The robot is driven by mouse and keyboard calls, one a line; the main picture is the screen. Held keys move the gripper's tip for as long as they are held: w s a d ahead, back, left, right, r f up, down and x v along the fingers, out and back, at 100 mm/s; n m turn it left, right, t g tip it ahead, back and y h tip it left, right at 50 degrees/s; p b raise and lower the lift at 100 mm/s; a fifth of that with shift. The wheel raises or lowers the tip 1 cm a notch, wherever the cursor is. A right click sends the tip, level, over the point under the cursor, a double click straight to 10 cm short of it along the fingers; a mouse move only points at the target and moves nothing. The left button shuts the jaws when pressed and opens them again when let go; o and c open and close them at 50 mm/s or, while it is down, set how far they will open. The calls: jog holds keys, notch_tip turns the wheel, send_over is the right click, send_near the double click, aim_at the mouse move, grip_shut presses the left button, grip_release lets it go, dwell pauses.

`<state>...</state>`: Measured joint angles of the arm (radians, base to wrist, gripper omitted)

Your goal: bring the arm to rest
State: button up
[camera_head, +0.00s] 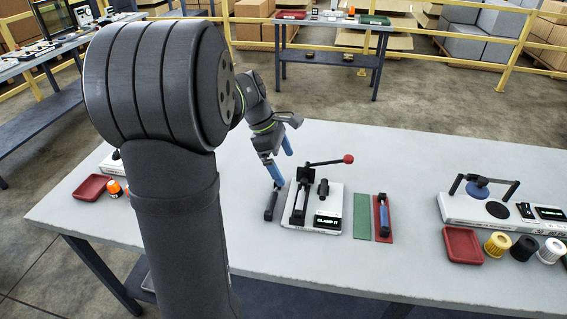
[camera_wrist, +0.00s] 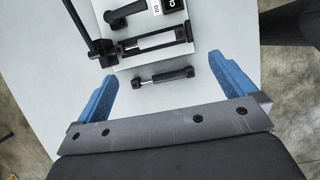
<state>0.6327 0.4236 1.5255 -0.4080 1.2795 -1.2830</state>
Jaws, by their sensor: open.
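My gripper (camera_head: 285,169) is open and empty above the table (camera_head: 130,215), left of the clamp fixture. Its two blue fingers also show in the wrist view (camera_wrist: 163,68), spread wide apart. A small dark cylindrical part (camera_head: 271,204) lies on the table just left of the fixture. In the wrist view this part (camera_wrist: 162,78) shows between the fingertips, with nothing seen touching it. The white clamp fixture (camera_head: 328,208), labelled "CLAMP IT", has a lever with a red knob (camera_head: 348,159). In the wrist view, a similar grey cylinder (camera_wrist: 135,42) sits in the fixture.
Right of the fixture lie a green mat (camera_head: 362,216) and a red mat (camera_head: 383,236) bearing a blue-grey part (camera_head: 384,217). Further right are a second white device (camera_head: 470,210), a red tray (camera_head: 462,245) and several spools. Another red tray (camera_head: 91,188) is at left.

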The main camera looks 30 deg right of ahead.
aim_at(302, 203)
jog(key=x, duration=1.2)
jog(key=shift+f, duration=0.65)
jog(key=shift+r, duration=0.3)
jog(key=shift+f, duration=0.1)
